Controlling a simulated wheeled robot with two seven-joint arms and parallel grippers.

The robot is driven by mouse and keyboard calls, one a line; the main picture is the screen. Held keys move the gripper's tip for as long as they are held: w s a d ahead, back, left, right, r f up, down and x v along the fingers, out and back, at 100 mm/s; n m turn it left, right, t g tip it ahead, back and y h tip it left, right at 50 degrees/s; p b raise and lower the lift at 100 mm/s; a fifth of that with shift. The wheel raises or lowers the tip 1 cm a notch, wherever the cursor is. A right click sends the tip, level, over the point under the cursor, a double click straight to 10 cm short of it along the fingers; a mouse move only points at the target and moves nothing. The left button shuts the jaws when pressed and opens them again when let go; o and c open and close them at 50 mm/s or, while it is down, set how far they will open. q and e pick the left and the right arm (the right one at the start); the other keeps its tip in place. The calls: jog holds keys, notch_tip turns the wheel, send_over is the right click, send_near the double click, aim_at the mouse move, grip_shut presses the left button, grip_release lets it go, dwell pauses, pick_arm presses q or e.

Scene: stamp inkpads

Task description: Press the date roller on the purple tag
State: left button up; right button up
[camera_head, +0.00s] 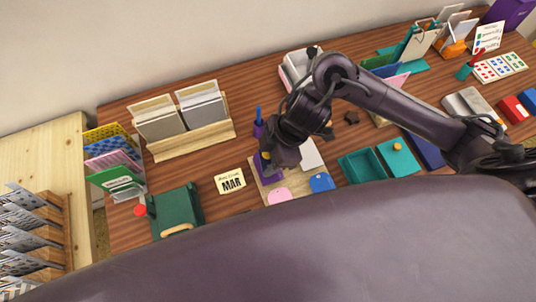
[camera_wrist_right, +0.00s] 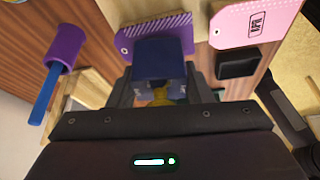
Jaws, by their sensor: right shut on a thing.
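My right gripper (camera_head: 268,162) is over the wooden board (camera_head: 256,184) in the middle of the table. In the right wrist view the gripper (camera_wrist_right: 160,88) is shut on the date roller (camera_wrist_right: 160,60), a dark blue block with a yellow part between the fingers. The purple tag (camera_wrist_right: 155,30), with a striped edge and a small hole, lies just beyond the roller and is partly hidden by it. I cannot tell whether roller and tag touch. My left gripper is not in view.
A purple cup with a blue stick (camera_head: 258,123) stands behind. A MAR card (camera_head: 230,181) lies left, and a green box (camera_head: 176,210) further left. Teal trays (camera_head: 361,167) lie right.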

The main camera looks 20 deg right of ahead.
jog(key=shift+f, duration=0.3)
jog(key=shift+s+f, duration=0.1)
jog(key=shift+f, duration=0.05)
dwell(1.7)
notch_tip(320, 180, up, 7)
jog(key=p, duration=0.8)
dwell(0.4)
dwell(0.4)
